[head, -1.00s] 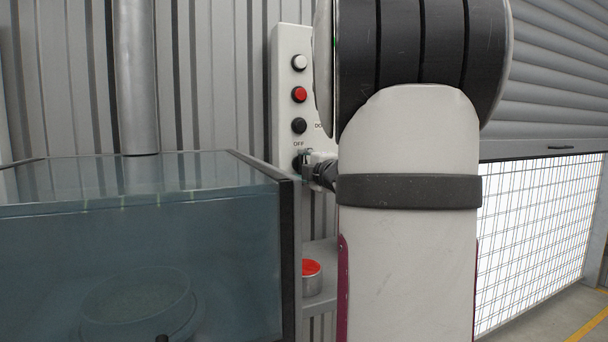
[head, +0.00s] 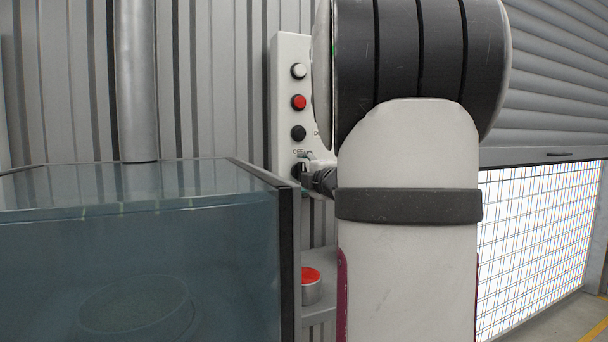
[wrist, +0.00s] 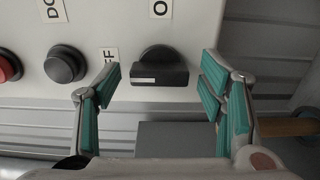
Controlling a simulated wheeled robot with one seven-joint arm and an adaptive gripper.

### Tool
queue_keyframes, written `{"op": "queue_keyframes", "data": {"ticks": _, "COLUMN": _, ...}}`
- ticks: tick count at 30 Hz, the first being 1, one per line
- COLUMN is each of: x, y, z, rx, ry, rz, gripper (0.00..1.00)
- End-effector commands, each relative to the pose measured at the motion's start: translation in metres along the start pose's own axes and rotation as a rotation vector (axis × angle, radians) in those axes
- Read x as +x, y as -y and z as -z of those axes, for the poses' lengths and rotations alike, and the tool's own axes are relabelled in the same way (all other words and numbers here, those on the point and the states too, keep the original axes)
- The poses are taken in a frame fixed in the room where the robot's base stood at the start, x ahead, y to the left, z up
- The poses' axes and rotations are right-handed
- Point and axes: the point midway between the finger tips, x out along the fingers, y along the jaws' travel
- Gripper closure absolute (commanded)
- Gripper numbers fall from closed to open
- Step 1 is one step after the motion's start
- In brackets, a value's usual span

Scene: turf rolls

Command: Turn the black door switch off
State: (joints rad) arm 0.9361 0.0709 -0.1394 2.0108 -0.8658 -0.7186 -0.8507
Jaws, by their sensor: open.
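The black door switch (wrist: 160,70) is a rotary knob on a white panel. In the wrist view its grip bar lies level, with the white mark on its left half, towards the partly hidden OFF label (wrist: 109,58). Another label, of which only an O shows, sits at the top (wrist: 160,8). My gripper (wrist: 160,82) is open, one finger on each side of the knob, with gaps visible on both sides. In the head view my gripper (head: 312,172) is at the panel's lower end, partly hidden by my arm, and the switch (head: 297,171) shows just beside it.
Above the switch the panel (head: 283,110) carries a black (head: 298,133), a red (head: 299,102) and a white button (head: 298,71). A glass tank (head: 140,260) stands close on the left. Below is a shelf (head: 320,312) with a red-topped can (head: 311,287).

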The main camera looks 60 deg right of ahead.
Motion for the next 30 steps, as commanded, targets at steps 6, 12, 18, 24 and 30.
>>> {"op": "queue_keyframes", "data": {"ticks": 6, "x": -0.024, "y": -0.001, "z": 0.0, "rx": 0.0, "ry": 0.002, "rz": -0.001, "gripper": 0.37}}
{"op": "queue_keyframes", "data": {"ticks": 12, "x": -0.065, "y": -0.001, "z": 0.0, "rx": -0.001, "ry": 0.002, "rz": -0.002, "gripper": 0.37}}
{"op": "queue_keyframes", "data": {"ticks": 18, "x": -0.1, "y": -0.001, "z": 0.0, "rx": -0.001, "ry": 0.001, "rz": -0.001, "gripper": 0.37}}
{"op": "queue_keyframes", "data": {"ticks": 24, "x": -0.117, "y": 0.0, "z": 0.0, "rx": -0.001, "ry": 0.001, "rz": -0.001, "gripper": 0.37}}
{"op": "queue_keyframes", "data": {"ticks": 30, "x": -0.12, "y": 0.0, "z": 0.0, "rx": 0.0, "ry": 0.0, "rz": 0.0, "gripper": 0.37}}
